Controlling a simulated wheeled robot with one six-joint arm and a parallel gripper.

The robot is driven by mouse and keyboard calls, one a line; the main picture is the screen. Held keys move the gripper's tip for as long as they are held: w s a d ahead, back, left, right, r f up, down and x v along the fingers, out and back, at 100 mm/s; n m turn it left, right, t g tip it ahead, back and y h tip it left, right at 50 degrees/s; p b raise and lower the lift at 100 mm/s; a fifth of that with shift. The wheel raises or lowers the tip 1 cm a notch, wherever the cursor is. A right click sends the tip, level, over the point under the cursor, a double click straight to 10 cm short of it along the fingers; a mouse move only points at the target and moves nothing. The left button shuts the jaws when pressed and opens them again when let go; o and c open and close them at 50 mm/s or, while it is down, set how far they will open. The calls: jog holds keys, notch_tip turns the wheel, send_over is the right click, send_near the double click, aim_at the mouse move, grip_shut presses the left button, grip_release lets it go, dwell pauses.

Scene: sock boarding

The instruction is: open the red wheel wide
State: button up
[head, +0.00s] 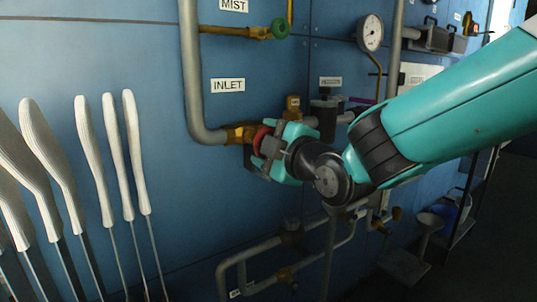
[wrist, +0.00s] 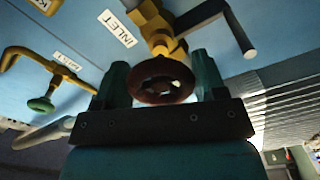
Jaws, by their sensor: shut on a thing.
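The red wheel (head: 261,139) sits on a brass valve at the end of the grey inlet pipe, beside the INLET label (head: 228,85). In the wrist view the dark red wheel (wrist: 161,80) lies between the two teal fingers, with the brass valve body (wrist: 158,30) beyond it. My gripper (head: 272,146) is shut on the wheel, with one finger on either side of its rim. The fingers also show in the wrist view (wrist: 160,84). In the head view the gripper covers part of the wheel.
A green wheel (head: 280,27) is on the MIST line above. A round gauge (head: 370,33) and grey pipes (head: 193,80) are on the blue wall. Several white sock boards (head: 92,150) stand at the left. Lower pipes (head: 262,247) run beneath my arm.

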jog(key=shift+f+n+b, duration=0.1)
jog(key=shift+n+b, duration=0.45)
jog(key=shift+n, duration=0.45)
jog(key=o, duration=0.9)
